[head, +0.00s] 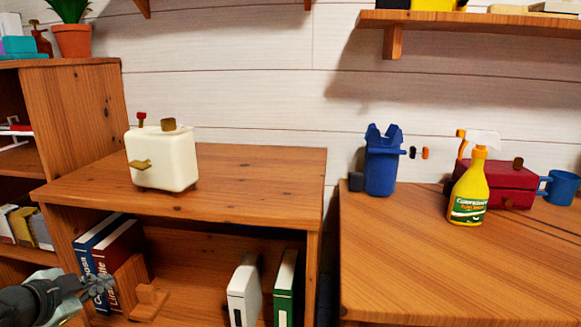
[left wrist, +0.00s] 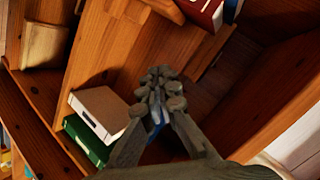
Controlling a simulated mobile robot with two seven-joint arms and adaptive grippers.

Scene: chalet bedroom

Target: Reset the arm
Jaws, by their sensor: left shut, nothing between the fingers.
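My left gripper (head: 97,284) is at the lower left of the head view, in front of the lower shelf of the wooden bookcase (head: 70,196). Its grey fingers are shut and hold nothing. In the left wrist view the closed fingers of the left gripper (left wrist: 158,85) point up the middle of the picture toward the shelf. Blue and red books (head: 107,256) stand just behind the gripper in the head view. I cannot tell whether the fingers touch anything. My right gripper is not in view.
A cream toaster-like box (head: 163,157) stands on the bookcase. A wooden bookend (head: 148,300), a white book (head: 245,290) and a green book (head: 285,290) are on its shelf. A desk (head: 440,265) at right holds a yellow spray bottle (head: 469,190), blue object (head: 381,165), red box (head: 511,184) and mug (head: 561,188).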

